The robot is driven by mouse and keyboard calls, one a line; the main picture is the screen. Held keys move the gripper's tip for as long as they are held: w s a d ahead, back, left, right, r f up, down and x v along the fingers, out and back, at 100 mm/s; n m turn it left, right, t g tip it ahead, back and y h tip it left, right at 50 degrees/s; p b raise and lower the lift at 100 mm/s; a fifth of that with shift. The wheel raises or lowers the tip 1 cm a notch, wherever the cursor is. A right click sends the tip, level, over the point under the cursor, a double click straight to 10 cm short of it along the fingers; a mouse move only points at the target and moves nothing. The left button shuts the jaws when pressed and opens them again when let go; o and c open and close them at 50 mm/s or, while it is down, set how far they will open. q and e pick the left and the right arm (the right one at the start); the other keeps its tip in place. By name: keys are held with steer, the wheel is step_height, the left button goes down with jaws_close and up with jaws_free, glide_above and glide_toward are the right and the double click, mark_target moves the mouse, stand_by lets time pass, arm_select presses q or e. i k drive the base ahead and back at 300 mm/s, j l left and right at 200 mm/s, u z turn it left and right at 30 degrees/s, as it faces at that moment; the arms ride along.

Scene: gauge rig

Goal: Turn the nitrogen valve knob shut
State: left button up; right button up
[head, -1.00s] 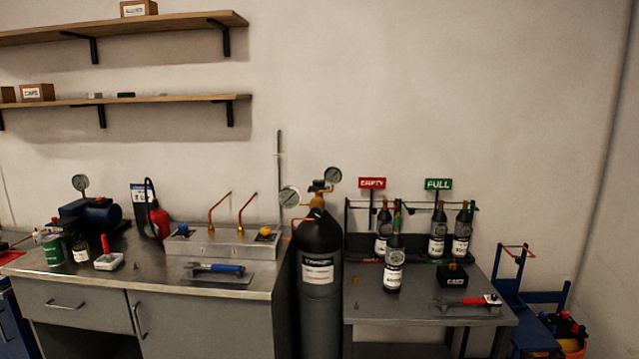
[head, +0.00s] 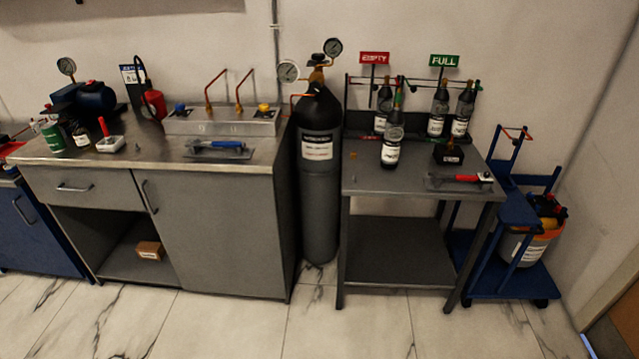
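A tall black gas cylinder (head: 319,190) stands on the floor between the steel bench and the grey side table. Its white label is too small to read for certain. A brass valve and regulator (head: 317,74) sit on top, with a small dark knob (head: 317,57) above. Two round gauges flank it, one on the left (head: 288,71) and one on the right (head: 333,47). A steel box on the bench also carries a blue knob (head: 180,108) and a yellow knob (head: 263,107). Neither of my grippers is in view.
The steel bench (head: 150,165) holds tools and a pump. The side table (head: 365,180) holds several bottles, EMPTY (head: 374,57) and FULL (head: 444,60) signs and a red-handled tool (head: 470,178). A blue cart (head: 505,215) stands at right. The floor in front is clear.

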mark_target(318, 57)
steer(key=z, duration=0.25)
steer(key=i+j+z, duration=0.15)
steer(key=z, duration=0.25)
steer(key=i+j+z, duration=0.15)
steer(key=z, duration=0.2)
steer(key=j+z, duration=0.4)
steer(key=i+j+z, duration=0.1)
steer(key=j, duration=0.25)
steer(key=i+j+z, duration=0.1)
steer(key=j, duration=0.25)
steer(key=i+j+z, duration=0.1)
steer(key=j, duration=0.25)
